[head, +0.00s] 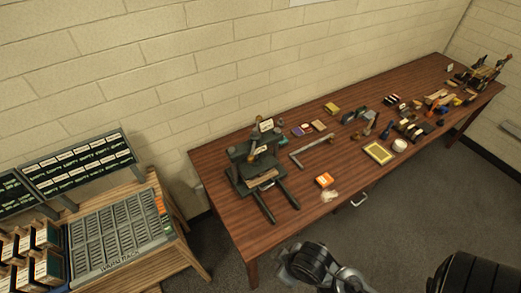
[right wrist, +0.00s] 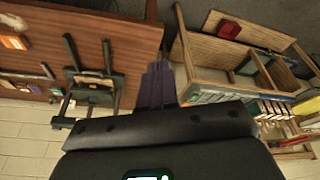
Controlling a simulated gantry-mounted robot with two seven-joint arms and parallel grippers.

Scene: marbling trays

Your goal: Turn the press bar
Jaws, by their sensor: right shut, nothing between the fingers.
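The dark press (head: 258,168) stands near the left end of the long wooden table, with two rails reaching toward the front edge and small labels on its upper part. In the right wrist view the press (right wrist: 90,88) shows upside down at the left. A grey L-shaped bar (head: 312,149) lies on the table right of the press; I cannot tell whether it is the press bar. My right gripper (right wrist: 158,85) is shut and empty, apart from the press. My left gripper is not in view. The fingers of neither gripper show in the head view.
The long table (head: 225,205) carries an orange box (head: 324,180), a yellow frame (head: 378,153) and several small tools. A wooden rack (head: 185,245) with a grey type tray (head: 120,237) stands left of it, across a narrow gap. Open floor (head: 400,215) lies in front.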

